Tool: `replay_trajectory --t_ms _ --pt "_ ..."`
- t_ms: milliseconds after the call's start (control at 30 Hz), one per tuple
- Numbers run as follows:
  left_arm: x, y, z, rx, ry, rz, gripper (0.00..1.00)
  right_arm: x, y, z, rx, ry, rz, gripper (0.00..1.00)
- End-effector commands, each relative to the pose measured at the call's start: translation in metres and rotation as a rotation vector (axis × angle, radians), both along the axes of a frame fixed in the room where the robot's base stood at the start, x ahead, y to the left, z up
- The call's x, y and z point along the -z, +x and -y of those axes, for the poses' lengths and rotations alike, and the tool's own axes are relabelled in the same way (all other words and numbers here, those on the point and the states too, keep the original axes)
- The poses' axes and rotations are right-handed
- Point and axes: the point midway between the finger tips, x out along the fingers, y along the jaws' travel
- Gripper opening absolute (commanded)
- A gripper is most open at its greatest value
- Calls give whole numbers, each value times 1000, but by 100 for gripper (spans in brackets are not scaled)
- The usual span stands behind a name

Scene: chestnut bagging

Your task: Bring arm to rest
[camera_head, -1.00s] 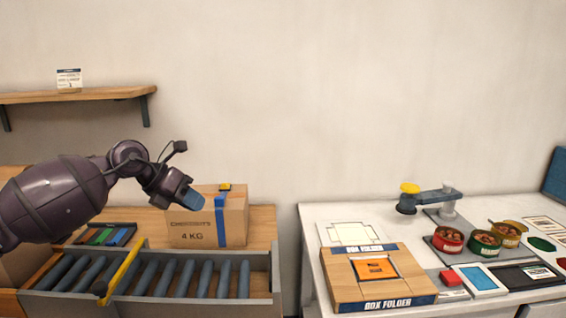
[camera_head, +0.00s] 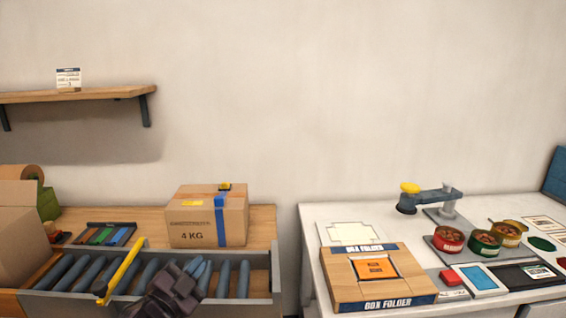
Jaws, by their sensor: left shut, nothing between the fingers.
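My left gripper (camera_head: 192,272) is low at the bottom of the view, in front of the grey roller tray (camera_head: 262,262). It is shut and empty, with blue-grey fingertips pointing up and away over the rollers. Only the dark wrist shows below it; the rest of my left arm is out of view. A closed cardboard box (camera_head: 190,222) marked 4 KG with a blue strap stands behind the rollers, apart from the gripper. My right gripper is not in view.
A yellow bar (camera_head: 122,270) crosses the rollers left of my gripper. Another cardboard box (camera_head: 18,245) stands at the far left. On the right, a white table (camera_head: 310,215) holds a box folder (camera_head: 345,290), several tins (camera_head: 485,242) and a stamp-like press (camera_head: 430,197).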

Motion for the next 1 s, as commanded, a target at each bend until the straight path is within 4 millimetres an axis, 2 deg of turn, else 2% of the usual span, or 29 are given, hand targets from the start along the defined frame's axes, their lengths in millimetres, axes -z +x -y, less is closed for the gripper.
replay_trajectory --t_ms 33,100,267,400,800,900,1000 --pt "22 -13 -7 -33 -57 -78 0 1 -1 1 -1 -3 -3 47" --pt "49 -29 -16 -75 -127 -175 0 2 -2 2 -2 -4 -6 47" --pt "105 -74 -35 -165 -273 -371 0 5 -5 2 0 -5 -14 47" --pt "147 -120 -50 -239 -385 -507 0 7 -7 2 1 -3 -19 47" --pt "243 -262 -85 -475 -536 -765 0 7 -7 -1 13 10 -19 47" --pt "256 -288 -87 -507 -543 -809 0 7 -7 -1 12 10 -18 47" --pt "263 -303 -89 -524 -541 -834 0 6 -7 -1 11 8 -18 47"
